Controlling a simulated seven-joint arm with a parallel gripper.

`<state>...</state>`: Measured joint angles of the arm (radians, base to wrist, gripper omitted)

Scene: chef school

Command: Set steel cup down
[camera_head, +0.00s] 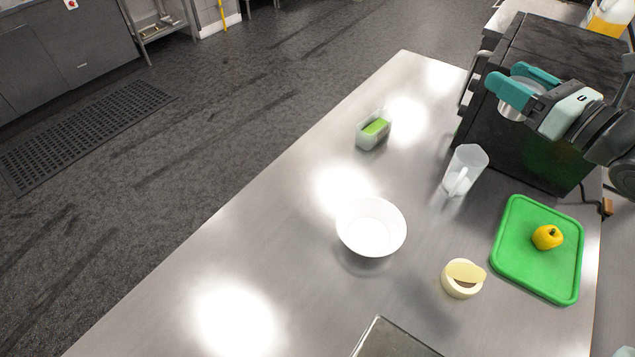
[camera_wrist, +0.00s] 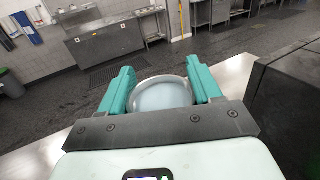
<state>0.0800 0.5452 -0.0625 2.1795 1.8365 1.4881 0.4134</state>
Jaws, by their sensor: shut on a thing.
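My gripper (camera_head: 529,87) has teal fingers and is at the upper right of the head view, in front of the black oven and above the steel counter (camera_head: 270,240). It is shut on the steel cup (camera_head: 513,108), which shows as a small silver shape between and below the fingers. In the wrist view, my gripper (camera_wrist: 162,90) has a finger on each side of the cup (camera_wrist: 160,95), whose round rim and pale inside face the camera.
A clear pitcher (camera_head: 465,170) stands just below the gripper. A white bowl (camera_head: 371,228), a container with a green sponge (camera_head: 373,130), a cream round container (camera_head: 461,280) and a green board (camera_head: 510,255) with a yellow fruit (camera_head: 547,237) are on the counter. The black oven (camera_head: 560,50) stands right.

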